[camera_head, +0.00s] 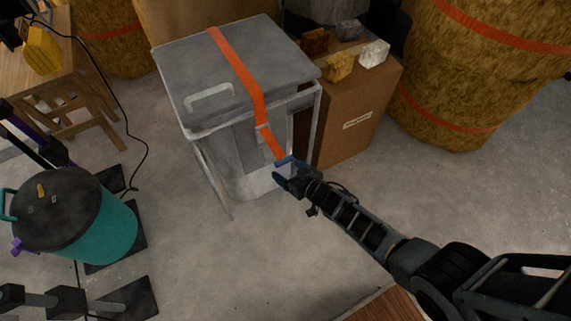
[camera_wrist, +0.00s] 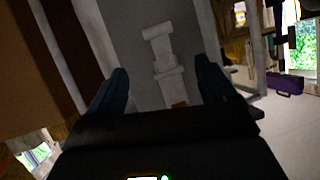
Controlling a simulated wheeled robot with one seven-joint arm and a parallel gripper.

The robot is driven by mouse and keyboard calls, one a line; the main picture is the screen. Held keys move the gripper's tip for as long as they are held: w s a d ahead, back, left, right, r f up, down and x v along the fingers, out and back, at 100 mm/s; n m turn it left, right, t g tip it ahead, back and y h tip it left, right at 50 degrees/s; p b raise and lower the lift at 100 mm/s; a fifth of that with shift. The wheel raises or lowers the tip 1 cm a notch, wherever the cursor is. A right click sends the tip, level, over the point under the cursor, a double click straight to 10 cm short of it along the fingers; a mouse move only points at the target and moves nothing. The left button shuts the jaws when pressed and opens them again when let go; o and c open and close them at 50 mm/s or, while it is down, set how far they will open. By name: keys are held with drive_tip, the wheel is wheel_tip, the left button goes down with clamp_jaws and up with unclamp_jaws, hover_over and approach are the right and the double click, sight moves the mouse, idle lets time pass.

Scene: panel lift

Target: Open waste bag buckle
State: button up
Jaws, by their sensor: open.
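A grey lidded bin (camera_head: 190,85) stands upright on the floor in the head view. An orange strap (camera_head: 238,70) crosses its lid and runs down the front toward my gripper (camera_head: 284,170). My gripper is open beside the front of the bin, near the strap's lower end. In the wrist view, a pale grey buckle-like piece (camera_wrist: 165,65) shows between and beyond my two dark fingers, with a small orange patch (camera_wrist: 180,104) below it. I cannot tell whether the fingers touch it.
A cardboard box (camera_head: 350,120) with several small blocks on top stands right of the bin. Large brown strapped bales (camera_head: 475,60) stand at the back right. A teal drum (camera_head: 105,230) and a wooden stool (camera_head: 75,105) are on the left.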

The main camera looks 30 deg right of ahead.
idle(0.6)
